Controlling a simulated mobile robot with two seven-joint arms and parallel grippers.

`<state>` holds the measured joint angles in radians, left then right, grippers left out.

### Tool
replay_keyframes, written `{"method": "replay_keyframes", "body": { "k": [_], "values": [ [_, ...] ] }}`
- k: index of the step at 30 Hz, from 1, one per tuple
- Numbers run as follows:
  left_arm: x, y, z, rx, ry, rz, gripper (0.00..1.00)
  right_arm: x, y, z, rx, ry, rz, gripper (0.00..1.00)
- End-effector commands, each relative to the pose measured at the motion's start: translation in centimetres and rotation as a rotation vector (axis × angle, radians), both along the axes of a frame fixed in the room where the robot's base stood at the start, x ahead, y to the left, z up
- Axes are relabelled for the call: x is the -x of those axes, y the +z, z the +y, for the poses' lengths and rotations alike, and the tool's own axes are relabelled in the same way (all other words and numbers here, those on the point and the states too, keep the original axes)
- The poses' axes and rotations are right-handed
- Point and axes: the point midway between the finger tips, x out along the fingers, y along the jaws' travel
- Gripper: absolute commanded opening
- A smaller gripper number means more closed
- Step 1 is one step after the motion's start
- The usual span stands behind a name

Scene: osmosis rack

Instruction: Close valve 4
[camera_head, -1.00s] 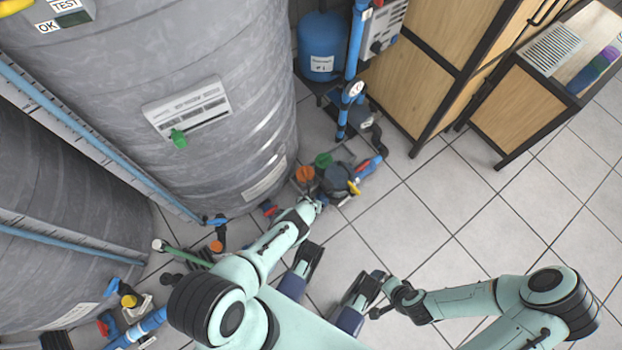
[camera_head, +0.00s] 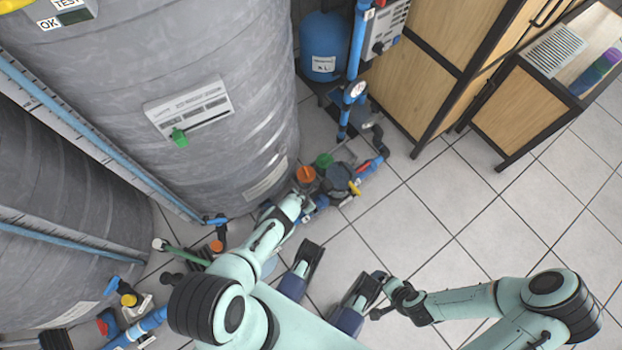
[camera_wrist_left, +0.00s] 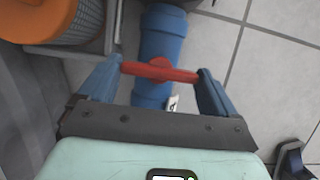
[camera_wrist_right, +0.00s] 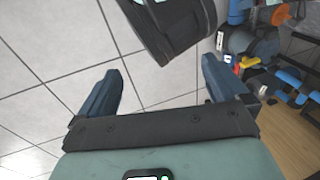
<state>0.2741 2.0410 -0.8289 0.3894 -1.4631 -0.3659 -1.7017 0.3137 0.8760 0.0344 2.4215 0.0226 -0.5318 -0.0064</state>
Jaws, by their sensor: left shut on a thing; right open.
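In the left wrist view a red valve handle (camera_wrist_left: 160,71) crosses a blue pipe body (camera_wrist_left: 160,38). My left gripper (camera_wrist_left: 160,74) is shut on this handle, with one finger at each end of it. A small white tag (camera_wrist_left: 173,103) shows beside the pipe, but its number is not legible. In the head view my left gripper (camera_head: 303,202) is low beside the big grey tank, and the arm hides the handle. My right gripper (camera_wrist_right: 160,85) is open and empty; in the head view it is over the floor tiles at the lower middle.
The grey tank (camera_head: 190,60) stands close to the left arm. An orange knob (camera_head: 306,174), a green knob (camera_head: 323,160) and a dark pump (camera_head: 338,178) lie just beyond the left gripper. Wooden cabinets (camera_head: 415,80) stand at the back. The tiled floor (camera_head: 440,190) at the right is clear.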

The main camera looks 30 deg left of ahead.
Motion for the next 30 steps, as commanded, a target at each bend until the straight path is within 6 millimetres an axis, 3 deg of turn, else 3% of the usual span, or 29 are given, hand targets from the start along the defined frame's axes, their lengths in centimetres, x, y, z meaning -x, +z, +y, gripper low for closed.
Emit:
{"method": "replay_keyframes", "body": {
  "k": [1,16,17,26,30],
  "values": [
    [-0.8,0.5,0.0,-0.002,-0.009,-0.015,0.61,-0.1,0.0,0.0,0.001,-0.001,-0.002,1.0],
    [-0.9,0.5,-0.1,0.0,-0.024,-0.015,0.61,-0.1,0.0,-0.1,0.001,-0.001,-0.004,1.0],
    [-0.9,0.5,-0.1,0.001,-0.024,-0.016,1.0,-0.1,0.0,-0.1,0.001,-0.001,-0.004,1.0],
    [-0.3,0.4,0.0,0.002,-0.021,-0.007,1.0,0.0,0.1,0.0,0.0,0.0,0.001,1.0],
    [0.0,1.3,0.1,0.002,-0.02,-0.006,1.0,1.2,1.3,0.6,-0.016,0.013,0.03,1.0]
  ]
}}
